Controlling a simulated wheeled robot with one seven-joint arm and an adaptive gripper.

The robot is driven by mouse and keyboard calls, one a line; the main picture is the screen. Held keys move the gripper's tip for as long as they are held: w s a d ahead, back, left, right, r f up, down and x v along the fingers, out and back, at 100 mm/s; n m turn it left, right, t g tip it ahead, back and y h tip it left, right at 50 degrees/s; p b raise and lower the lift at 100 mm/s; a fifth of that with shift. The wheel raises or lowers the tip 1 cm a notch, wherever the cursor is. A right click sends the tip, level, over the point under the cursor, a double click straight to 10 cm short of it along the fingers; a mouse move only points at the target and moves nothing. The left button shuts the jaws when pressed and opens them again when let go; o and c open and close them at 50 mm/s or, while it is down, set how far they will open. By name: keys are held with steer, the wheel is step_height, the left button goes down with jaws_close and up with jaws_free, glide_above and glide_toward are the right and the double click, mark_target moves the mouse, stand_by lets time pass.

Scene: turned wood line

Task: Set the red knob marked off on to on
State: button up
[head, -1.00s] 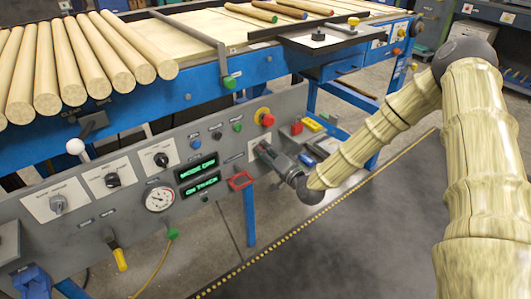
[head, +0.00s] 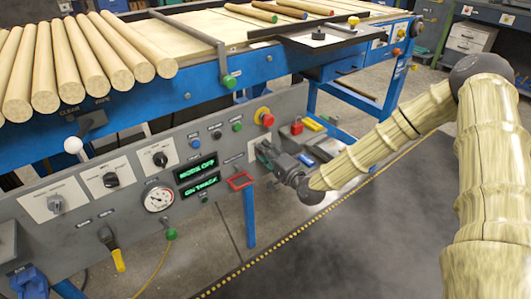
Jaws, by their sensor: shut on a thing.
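My gripper (head: 266,156) is at the right end of the grey control panel (head: 130,227). Its fingers are shut at a white plate (head: 254,149) on the panel face. The red knob is hidden behind the fingers, so its marking and pointer cannot be read. Two dark displays with green text sit left of the gripper. The upper display (head: 197,168) appears to read "MODE OFF", and the lower display (head: 202,188) "ON TRACK".
A red mushroom button on a yellow ring (head: 264,117) is just above my gripper. A red frame-shaped handle (head: 240,181) is below left. Black knobs (head: 111,179), a gauge (head: 158,199) and small buttons fill the panel. Floor at the lower right is clear.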

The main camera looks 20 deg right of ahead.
steer(key=o, duration=1)
steer(key=shift+d, duration=0.1)
steer(key=shift+o, duration=0.2)
steer(key=v, duration=1.2)
